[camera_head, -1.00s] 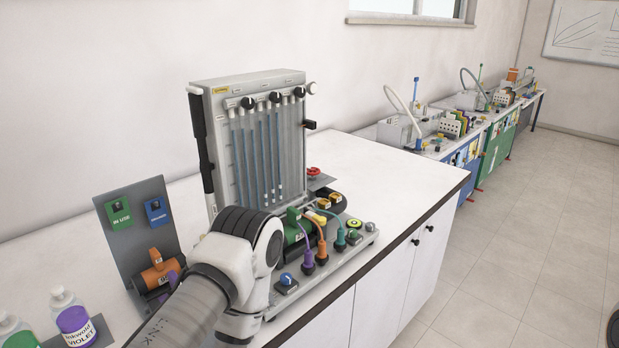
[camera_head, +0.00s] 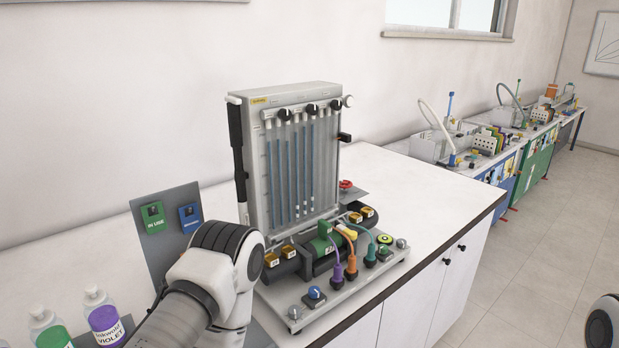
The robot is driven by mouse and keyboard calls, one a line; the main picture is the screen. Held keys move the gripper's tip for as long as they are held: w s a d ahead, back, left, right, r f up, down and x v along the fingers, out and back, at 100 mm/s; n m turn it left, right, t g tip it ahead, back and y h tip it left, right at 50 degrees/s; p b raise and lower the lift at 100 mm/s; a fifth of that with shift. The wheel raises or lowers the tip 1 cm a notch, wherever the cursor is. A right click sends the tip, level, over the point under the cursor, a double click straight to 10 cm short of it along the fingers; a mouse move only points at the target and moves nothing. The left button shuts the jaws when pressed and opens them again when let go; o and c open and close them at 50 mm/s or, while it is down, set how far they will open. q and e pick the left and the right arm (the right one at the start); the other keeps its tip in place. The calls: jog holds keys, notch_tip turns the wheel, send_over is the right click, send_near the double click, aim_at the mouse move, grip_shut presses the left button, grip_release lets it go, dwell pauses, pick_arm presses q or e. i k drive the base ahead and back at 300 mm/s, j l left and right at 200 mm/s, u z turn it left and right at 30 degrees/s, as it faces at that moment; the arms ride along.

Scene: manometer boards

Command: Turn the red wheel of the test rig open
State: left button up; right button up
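The test rig is a grey manometer board (camera_head: 300,165) with several blue tubes, upright on the white bench. A grey base plate (camera_head: 340,290) in front of it carries a dark pipe with coloured plugs. The small red wheel (camera_head: 346,185) sits behind the right end of the rig, partly hidden by the board and fittings. I cannot tell how far it is turned. One of my arms reaches in from the lower left, its joint in front of the base plate's left end. No gripper fingers show in this view.
Ink bottles, green (camera_head: 48,329) and violet (camera_head: 104,318), stand at the lower left. A grey panel with a green tag (camera_head: 153,217) and blue tag (camera_head: 190,216) stands behind my arm. The bench top (camera_head: 425,185) right of the rig is clear. More benches stand farther right.

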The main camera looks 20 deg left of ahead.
aim_at(343, 184)
jog(key=i+l+u, duration=0.55)
jog(key=u, duration=0.2)
jog(key=i+l+u, duration=0.15)
jog(key=l+u, duration=0.2)
jog(key=l, duration=0.2)
